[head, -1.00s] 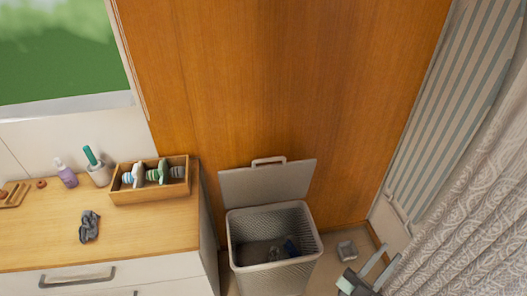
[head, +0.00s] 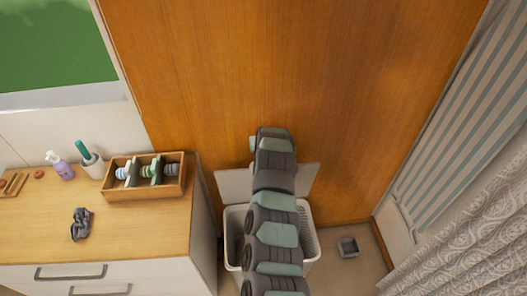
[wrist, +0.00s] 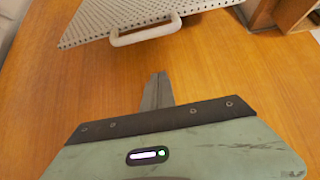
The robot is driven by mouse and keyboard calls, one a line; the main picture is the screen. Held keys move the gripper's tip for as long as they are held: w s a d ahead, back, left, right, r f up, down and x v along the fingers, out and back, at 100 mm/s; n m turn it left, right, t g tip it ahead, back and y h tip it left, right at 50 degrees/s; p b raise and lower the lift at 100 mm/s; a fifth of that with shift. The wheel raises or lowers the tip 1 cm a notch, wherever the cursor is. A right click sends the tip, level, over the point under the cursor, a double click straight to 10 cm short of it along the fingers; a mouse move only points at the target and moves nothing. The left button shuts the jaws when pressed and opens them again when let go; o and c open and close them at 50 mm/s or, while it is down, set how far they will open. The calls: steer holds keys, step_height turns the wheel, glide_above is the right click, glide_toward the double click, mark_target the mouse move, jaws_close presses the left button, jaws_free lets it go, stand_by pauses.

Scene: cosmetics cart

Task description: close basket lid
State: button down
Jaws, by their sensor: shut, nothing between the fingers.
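The white woven basket (head: 229,237) stands on the floor beside the drawer unit. Its lid (head: 234,184) is open and stands up behind the basket near the wooden panel. My arm crosses over the basket and hides much of both. In the wrist view the perforated lid (wrist: 190,12) fills the top, with its pale handle (wrist: 147,35) on the near edge. My gripper (wrist: 158,88) is shut and empty, apart from the handle in the picture, in front of wood. The fingers are hidden behind my arm in the head view.
The wooden panel (head: 330,80) rises close behind the lid. The drawer unit (head: 140,225) stands left, with a wooden box (head: 113,192) of rolled items, bottles and a dark crumpled item on top.

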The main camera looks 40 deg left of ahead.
steer(key=x, duration=0.4)
steer(key=shift+s+f, duration=0.2)
steer(key=shift+f, duration=0.05)
steer(key=shift+w+a+f+b, duration=0.15)
steer(key=shift+f+b, duration=0.2)
steer(key=shift+f, duration=1.05)
steer(key=shift+w+a+f+b, duration=0.15)
steer(key=shift+f+b, duration=0.2)
steer(key=shift+f, duration=1.05)
steer(key=shift+d, duration=0.25)
